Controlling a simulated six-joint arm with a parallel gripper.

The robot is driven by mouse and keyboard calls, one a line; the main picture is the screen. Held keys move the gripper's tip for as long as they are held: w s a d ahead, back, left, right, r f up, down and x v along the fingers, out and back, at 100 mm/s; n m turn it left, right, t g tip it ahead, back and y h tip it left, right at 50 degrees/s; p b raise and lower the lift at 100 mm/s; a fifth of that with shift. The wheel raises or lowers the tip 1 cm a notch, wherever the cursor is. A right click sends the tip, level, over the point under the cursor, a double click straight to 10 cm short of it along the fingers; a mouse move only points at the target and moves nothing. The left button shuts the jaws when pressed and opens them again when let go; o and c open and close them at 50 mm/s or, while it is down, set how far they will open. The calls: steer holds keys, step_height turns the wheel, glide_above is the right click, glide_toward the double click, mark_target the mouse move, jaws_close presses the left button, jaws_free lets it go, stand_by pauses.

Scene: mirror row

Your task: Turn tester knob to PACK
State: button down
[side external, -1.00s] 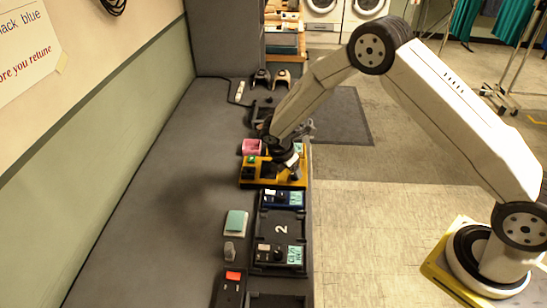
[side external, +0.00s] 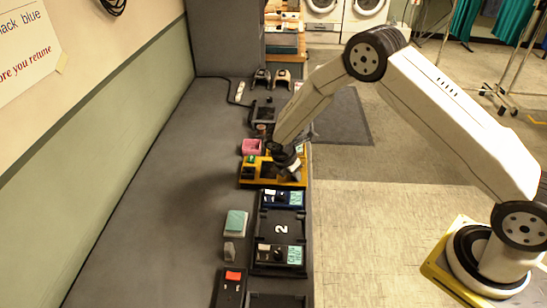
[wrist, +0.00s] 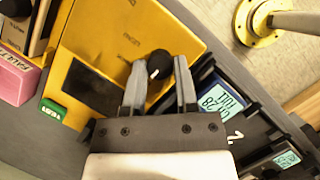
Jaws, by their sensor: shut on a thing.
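The yellow tester (wrist: 105,32) fills the upper left of the wrist view, with printing too small to read surely, a dark panel and a green label. Its black knob (wrist: 160,62) has a white pointer mark. My gripper (wrist: 160,72) is shut on the knob, one grey finger on each side. In the side external view the tester (side external: 246,181) sits on the bench, and my gripper (side external: 291,170) is over its right part. The knob is hidden there. I cannot tell which word the pointer faces.
A blue-framed unit (side external: 283,197) with a lit display and a black unit marked 2 (side external: 268,228) lie just in front of the tester. A pink box (side external: 251,147) stands behind it. The bench's left side (side external: 150,200) is clear.

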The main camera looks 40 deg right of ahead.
steer(key=shift+w+m, duration=0.1)
steer(key=shift+m, duration=0.3)
steer(key=m+g, duration=0.1)
steer(key=m, duration=0.3)
steer(key=shift+w+g+y, duration=0.1)
steer(key=shift+g+y, duration=0.2)
steer(key=shift+g, duration=0.1)
steer(key=shift+w+m+g+y, duration=0.1)
steer(key=shift+m+g+y, duration=0.4)
steer(key=shift+m, duration=1.5)
steer(key=shift+c, duration=1.9)
jaws_free()
steer(key=shift+r, duration=0.1)
